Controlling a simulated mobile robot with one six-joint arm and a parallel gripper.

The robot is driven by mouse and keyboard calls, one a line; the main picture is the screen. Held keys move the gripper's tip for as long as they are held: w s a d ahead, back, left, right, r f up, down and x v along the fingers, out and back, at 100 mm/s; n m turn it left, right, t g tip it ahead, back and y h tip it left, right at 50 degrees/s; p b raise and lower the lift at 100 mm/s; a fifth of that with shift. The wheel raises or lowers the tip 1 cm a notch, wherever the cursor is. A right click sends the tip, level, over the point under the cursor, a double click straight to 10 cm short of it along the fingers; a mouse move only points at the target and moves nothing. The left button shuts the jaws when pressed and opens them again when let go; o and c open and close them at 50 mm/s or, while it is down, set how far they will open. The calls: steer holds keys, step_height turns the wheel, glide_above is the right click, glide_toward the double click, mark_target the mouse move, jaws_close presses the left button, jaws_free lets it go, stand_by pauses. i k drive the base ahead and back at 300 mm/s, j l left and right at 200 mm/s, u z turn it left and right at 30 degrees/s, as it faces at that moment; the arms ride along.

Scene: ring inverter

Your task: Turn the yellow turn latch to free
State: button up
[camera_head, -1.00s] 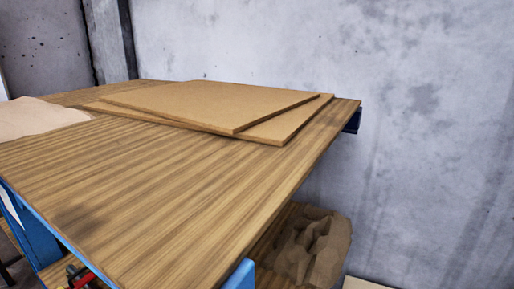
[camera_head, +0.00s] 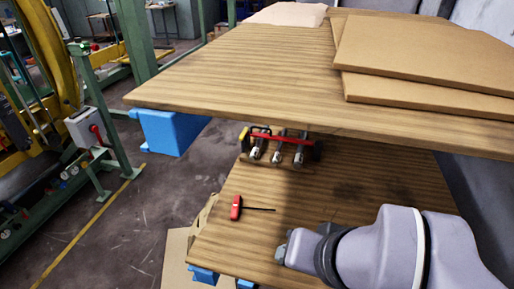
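I cannot make out a yellow turn latch for certain in this view. A small yellow part (camera_head: 244,136) shows at the left end of a red clamp-like tool set under the upper tabletop; it is too small to identify. My arm enters at the lower right, over the lower shelf. A small grey piece at its left end (camera_head: 304,247) may be part of my gripper. No fingertips can be made out, so open or shut does not show. I see nothing held.
The wooden upper tabletop (camera_head: 240,75) bears stacked brown boards (camera_head: 430,55) and overhangs the lower wooden shelf (camera_head: 330,200). A red-handled tool (camera_head: 236,208) lies on that shelf. Green-framed yellow machinery (camera_head: 50,55) stands at the left. Grey floor (camera_head: 105,240) is open at lower left.

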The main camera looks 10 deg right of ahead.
mark_target(242, 137)
steer(key=l+u, duration=0.25)
steer(key=l, duration=0.25)
steer(key=i+j+z, duration=0.35)
steer(key=j, duration=0.85)
steer(key=j+z, duration=0.35)
steer(key=j, duration=0.8)
steer(key=j+z, duration=0.35)
steer(key=j, duration=0.9)
